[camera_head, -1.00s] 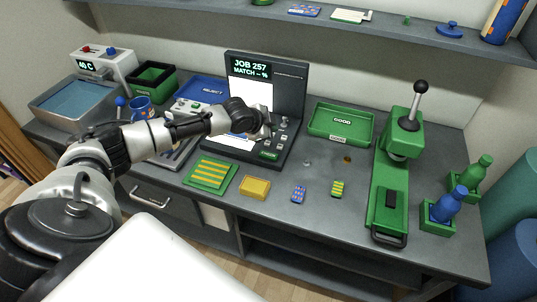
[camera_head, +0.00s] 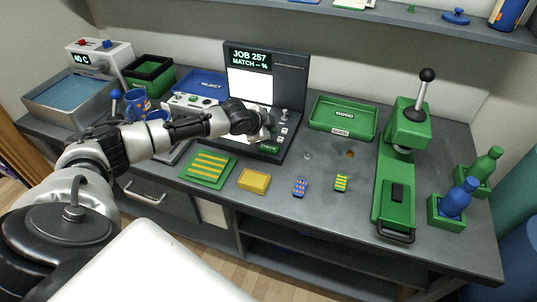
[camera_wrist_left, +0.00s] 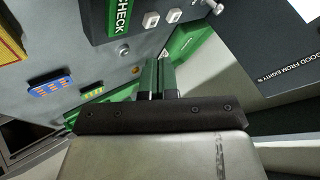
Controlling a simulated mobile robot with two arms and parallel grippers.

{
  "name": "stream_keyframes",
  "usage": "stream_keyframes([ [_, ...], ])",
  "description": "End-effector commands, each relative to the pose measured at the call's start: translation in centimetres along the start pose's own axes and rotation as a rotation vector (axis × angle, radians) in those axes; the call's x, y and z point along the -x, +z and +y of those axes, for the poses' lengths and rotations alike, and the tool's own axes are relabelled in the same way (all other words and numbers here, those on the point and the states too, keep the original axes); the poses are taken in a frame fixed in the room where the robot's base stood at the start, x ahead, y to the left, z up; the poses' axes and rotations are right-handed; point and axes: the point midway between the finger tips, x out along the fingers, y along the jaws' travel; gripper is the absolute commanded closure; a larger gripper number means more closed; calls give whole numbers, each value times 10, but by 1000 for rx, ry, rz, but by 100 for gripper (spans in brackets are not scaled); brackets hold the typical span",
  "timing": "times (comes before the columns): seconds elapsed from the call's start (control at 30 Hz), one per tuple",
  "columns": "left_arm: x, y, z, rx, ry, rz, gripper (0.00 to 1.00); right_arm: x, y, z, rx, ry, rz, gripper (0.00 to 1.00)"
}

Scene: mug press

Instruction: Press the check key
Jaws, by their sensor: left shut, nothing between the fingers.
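The check key (camera_head: 269,149) is a small green key at the lower front of the dark press console (camera_head: 289,90). In the left wrist view the green key labelled CHECK (camera_wrist_left: 121,14) is near the top, partly cut off by the frame. My left gripper (camera_head: 267,133) is over the console's key area, just behind the check key in the head view. In the left wrist view its green-tipped fingers (camera_wrist_left: 157,76) are together and empty, apart from the key in the picture. Whether they touch any key cannot be told. My right gripper is not in view.
A green patterned board (camera_head: 208,168), a yellow block (camera_head: 254,181) and small blue and green pieces lie in front. A green tray (camera_head: 342,118) and green lever press (camera_head: 402,150) stand right. Blue mugs (camera_head: 133,104) stand left.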

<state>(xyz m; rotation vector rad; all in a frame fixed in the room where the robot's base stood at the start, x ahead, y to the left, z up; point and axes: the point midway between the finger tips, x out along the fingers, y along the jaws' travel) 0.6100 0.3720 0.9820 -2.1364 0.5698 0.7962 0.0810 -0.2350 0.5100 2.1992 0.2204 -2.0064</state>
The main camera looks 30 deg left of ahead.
Motion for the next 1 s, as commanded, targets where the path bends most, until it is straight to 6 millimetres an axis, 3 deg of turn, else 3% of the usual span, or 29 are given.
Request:
stream_keyframes([
  [0.03, -11, 8, 8, -1, 0, 0, 100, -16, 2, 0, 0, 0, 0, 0],
  [0.1, -16, 12, 12, 0, 0, 0, 100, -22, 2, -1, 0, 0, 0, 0],
  [0.33, -27, 20, 20, 0, 0, 0, 100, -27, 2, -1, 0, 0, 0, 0],
  [1.0, -28, 20, 20, 0, 0, 0, 100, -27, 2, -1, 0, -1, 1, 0],
])
